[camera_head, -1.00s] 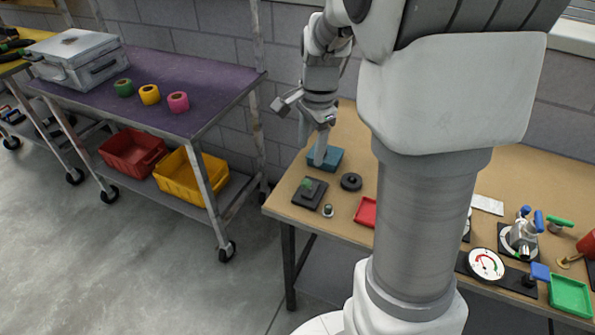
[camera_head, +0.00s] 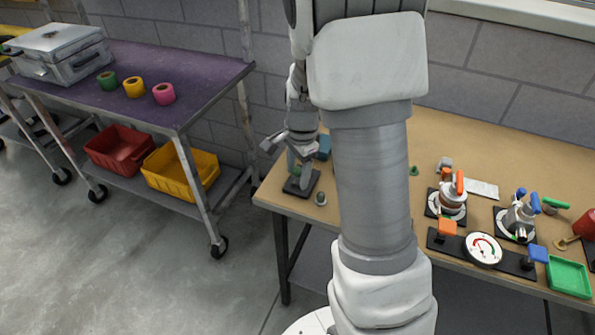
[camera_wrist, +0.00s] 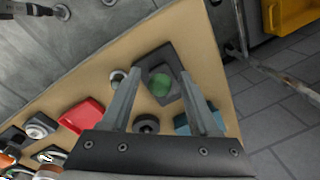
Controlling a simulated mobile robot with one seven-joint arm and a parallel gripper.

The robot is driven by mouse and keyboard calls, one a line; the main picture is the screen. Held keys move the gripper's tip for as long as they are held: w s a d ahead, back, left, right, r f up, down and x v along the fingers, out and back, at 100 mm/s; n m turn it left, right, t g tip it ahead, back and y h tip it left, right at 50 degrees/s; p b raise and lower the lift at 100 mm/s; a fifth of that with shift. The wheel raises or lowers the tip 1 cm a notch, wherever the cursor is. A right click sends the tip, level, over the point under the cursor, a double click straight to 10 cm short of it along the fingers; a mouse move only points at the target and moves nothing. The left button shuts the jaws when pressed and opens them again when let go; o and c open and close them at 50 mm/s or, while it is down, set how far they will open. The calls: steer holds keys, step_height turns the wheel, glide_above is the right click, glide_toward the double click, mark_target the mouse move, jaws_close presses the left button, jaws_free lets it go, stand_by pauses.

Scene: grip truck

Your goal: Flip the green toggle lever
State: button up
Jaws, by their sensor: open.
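The green toggle lever (camera_wrist: 160,86) stands on a square black base (camera_wrist: 174,57) near the table's corner. In the wrist view it shows from above as a round green end between my fingers. My gripper (camera_wrist: 160,74) is open, with one finger on each side of the lever; I cannot tell if either touches it. In the head view my gripper (camera_head: 298,172) is over the black base (camera_head: 302,183) and mostly hides the lever.
A small round button (camera_head: 320,198) sits beside the base. Valves, a gauge (camera_head: 483,249) and a green tray (camera_head: 568,277) stand farther right. A purple-topped cart (camera_head: 170,65) is left.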

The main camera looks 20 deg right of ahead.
jaws_close()
stand_by(1.3)
